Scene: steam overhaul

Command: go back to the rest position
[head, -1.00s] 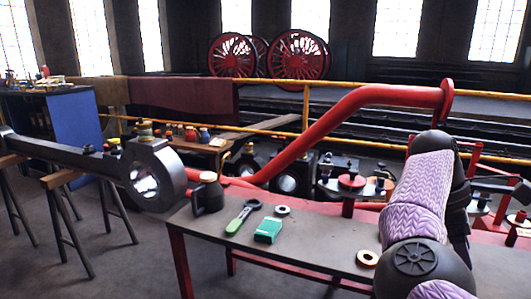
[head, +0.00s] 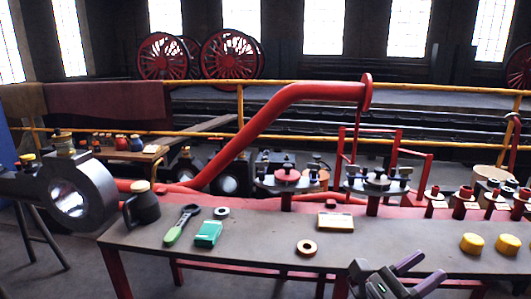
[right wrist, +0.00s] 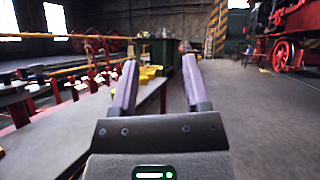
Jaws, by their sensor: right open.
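My right gripper (head: 432,263) shows at the bottom right of the head view, over the near edge of the workbench (head: 250,250). Its two purple fingers are spread apart with nothing between them. In the right wrist view the open fingers (right wrist: 160,58) point forward past the bench, toward the open floor. My left gripper is not in view.
On the bench are a green-handled wrench (head: 181,225), a green box (head: 208,233), a brass ring (head: 307,247) and two yellow cylinders (head: 489,243). A red pipe (head: 260,125) rises behind. Clear floor (right wrist: 240,110) lies right of the bench.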

